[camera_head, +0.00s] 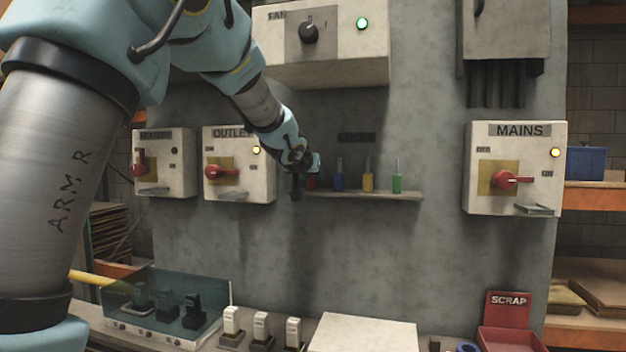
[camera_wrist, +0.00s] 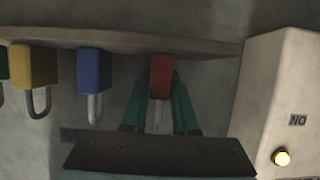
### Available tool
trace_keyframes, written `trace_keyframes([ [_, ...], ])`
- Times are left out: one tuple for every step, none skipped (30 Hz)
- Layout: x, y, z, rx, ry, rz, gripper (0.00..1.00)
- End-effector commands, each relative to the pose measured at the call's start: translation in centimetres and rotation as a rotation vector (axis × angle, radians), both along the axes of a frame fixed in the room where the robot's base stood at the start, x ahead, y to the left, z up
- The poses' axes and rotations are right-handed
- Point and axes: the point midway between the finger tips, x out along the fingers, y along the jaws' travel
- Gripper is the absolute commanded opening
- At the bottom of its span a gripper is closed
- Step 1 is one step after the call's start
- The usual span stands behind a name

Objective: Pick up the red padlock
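The red padlock (camera_head: 311,183) stands at the left end of the wall shelf (camera_head: 370,194), mostly hidden by my gripper in the head view. In the wrist view, which is upside down, the red padlock (camera_wrist: 161,76) has its body against the shelf (camera_wrist: 205,45) and its shackle towards me. My gripper (camera_wrist: 161,84) has its green fingers on both sides of the padlock. The fingertips lie close along its sides, and I cannot tell whether they press on it. In the head view my gripper (camera_head: 312,166) is at the shelf's left end.
Blue (camera_head: 339,180), yellow (camera_head: 367,180) and green (camera_head: 397,183) padlocks stand to the right on the shelf. The OUTLET box (camera_head: 240,165) juts out close left of my gripper. The FAN box (camera_head: 320,45) is above. The MAINS box (camera_head: 515,168) is far right.

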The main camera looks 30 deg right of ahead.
Motion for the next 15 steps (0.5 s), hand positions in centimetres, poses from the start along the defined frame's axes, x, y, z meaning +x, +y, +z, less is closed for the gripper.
trace_keyframes([
  [-0.01,0.01,0.0,0.0,0.0,0.0,0.2],
  [-0.01,0.01,0.0,0.0,0.0,0.0,0.16],
  [0.0,0.01,0.0,0.0,0.0,0.0,0.12],
  [-0.01,0.01,0.0,0.0,0.0,0.0,0.09],
  [-0.01,0.01,0.0,0.0,0.0,0.0,0.05],
  [-0.01,0.01,0.0,0.0,0.0,0.0,0.01],
  [-0.01,0.01,0.0,0.0,0.0,0.0,0.0],
  [-0.01,0.01,0.0,0.0,0.0,0.0,0.0],
  [-0.01,0.01,0.0,0.0,0.0,0.0,0.0],
  [-0.01,0.01,0.0,0.0,0.0,0.0,0.0],
  [-0.01,0.01,0.01,0.0,0.0,0.0,0.0],
  [-0.01,0.01,0.01,0.0,0.0,0.0,0.0],
  [-0.01,0.02,0.01,0.0,0.0,0.0,0.0],
  [-0.01,0.02,0.01,0.0,0.0,0.0,0.0],
  [-0.01,0.02,0.01,0.0,0.0,0.0,0.0],
])
